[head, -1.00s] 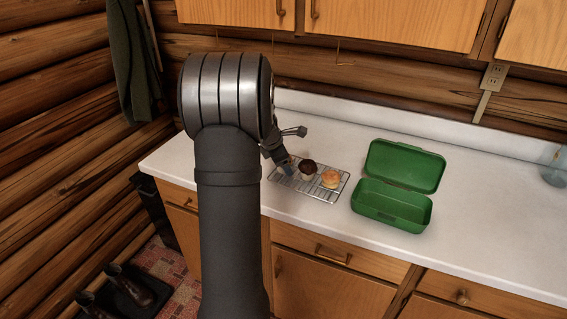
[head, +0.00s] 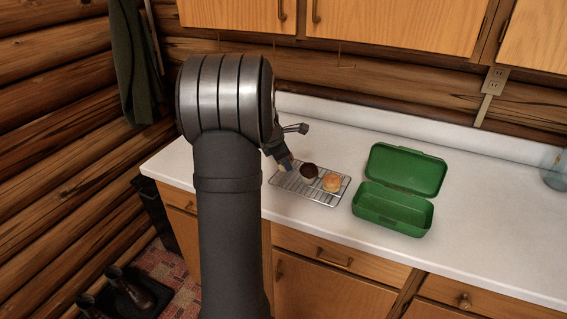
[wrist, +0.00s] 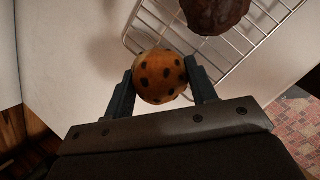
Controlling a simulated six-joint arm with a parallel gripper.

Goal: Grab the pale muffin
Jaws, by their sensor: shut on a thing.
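A golden-brown muffin with dark spots (wrist: 160,88) sits between the two fingers of my gripper (wrist: 160,76) in the wrist view. It is lighter than the dark chocolate muffin (wrist: 214,12) beyond it. The fingers touch the spotted muffin on both sides, and my gripper is shut on it. In the head view my gripper (head: 287,165) is at the left part of the wire rack (head: 318,198), left of the chocolate muffin (head: 309,171). The held muffin is mostly hidden there. How high it is above the rack is hard to tell.
A round golden baked item (head: 331,183) sits on the rack, right of the chocolate muffin. An open green lunch box (head: 393,207) stands on the white counter (head: 480,236) to the right. The counter between rack and box is clear. Log wall and cupboards are behind.

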